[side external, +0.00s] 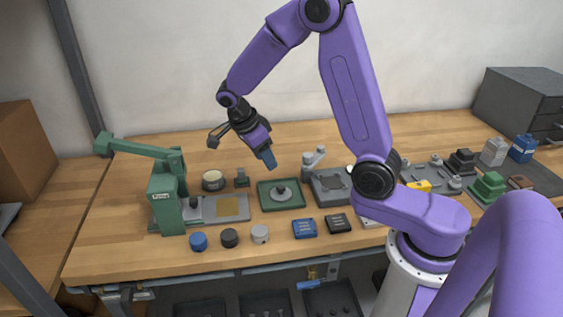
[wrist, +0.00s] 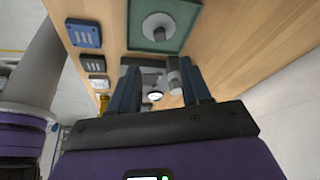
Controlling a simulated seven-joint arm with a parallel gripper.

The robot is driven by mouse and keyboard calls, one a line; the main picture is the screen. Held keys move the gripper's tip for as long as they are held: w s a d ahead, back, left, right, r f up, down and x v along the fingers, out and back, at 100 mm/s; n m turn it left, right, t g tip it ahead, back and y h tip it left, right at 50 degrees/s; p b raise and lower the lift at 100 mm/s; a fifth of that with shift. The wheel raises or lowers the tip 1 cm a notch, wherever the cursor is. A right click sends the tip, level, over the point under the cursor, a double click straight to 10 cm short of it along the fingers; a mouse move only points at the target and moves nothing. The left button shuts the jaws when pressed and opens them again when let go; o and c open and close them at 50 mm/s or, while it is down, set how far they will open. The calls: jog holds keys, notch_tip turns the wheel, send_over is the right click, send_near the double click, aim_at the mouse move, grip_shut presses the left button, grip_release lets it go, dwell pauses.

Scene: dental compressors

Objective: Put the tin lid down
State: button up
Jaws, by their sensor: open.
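What looks like the tin lid (side external: 281,194), a grey disc with a dark knob, lies in the green square tray (side external: 300,207). The lid also shows at the top of the wrist view (wrist: 158,20), with the tray (wrist: 183,46) around it. My gripper (side external: 270,163) is in the air above and behind the tray, apart from the lid. In the wrist view my gripper (wrist: 160,82) has its two fingers spread with nothing held between them.
A green press (side external: 165,203) stands left, with a round tin (side external: 213,180) nearby. A grey fixture (side external: 328,187) is right of the tray. Blue, black and grey caps (side external: 229,238) and blue and black blocks (side external: 304,228) line the front. The bench behind the tray is mostly clear.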

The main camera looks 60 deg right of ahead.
jog(key=s+a+r+n+t+y, duration=0.3)
jog(key=s+a+n, duration=0.5)
jog(key=n, duration=0.9)
jog(key=s+r+n+g+y, duration=0.1)
jog(key=s+r+n, duration=0.1)
jog(key=s+n, duration=1.6)
jog(key=shift+s+y, duration=0.15)
jog(key=shift+y, duration=0.15)
